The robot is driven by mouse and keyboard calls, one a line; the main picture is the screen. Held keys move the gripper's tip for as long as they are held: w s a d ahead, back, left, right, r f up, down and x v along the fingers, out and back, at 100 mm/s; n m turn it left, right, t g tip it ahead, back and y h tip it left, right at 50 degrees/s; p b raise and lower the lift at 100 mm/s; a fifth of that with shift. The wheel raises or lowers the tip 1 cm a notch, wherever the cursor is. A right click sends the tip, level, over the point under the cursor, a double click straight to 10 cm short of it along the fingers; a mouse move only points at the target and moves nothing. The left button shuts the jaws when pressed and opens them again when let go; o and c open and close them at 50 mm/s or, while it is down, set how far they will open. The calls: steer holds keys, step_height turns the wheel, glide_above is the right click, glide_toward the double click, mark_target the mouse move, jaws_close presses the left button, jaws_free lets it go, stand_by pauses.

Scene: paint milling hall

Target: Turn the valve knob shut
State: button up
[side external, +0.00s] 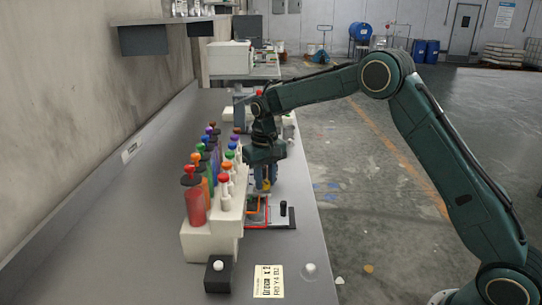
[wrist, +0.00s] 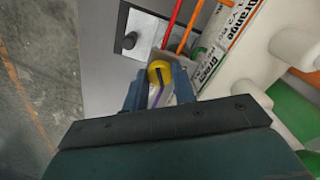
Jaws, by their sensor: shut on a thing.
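The yellow knob (wrist: 160,71) with a dark mark on it sits between the two blue fingers of my gripper (wrist: 158,84) in the wrist view. My gripper is shut on it. In the side view my gripper (side external: 265,178) points down at the bench, just right of the bottle rack, and the knob shows as a small yellow spot (side external: 266,185) at the fingertips. A purple strip shows below the knob in the wrist view. The knob's lower part and its mounting are hidden, so I cannot tell how far it is turned.
A white rack (side external: 210,244) of coloured bottles stands close left of my gripper. A black post (side external: 283,208) on a plate stands to its right. A black block (side external: 218,277) and a printed card (side external: 268,281) lie nearer. The front bench is mostly clear.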

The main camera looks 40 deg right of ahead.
mark_target(265, 182)
steer(key=m, duration=0.6)
steer(key=shift+w+r, duration=0.1)
steer(key=shift+m, duration=0.3)
steer(key=o, duration=1)
steer(key=shift+r, duration=6.9)
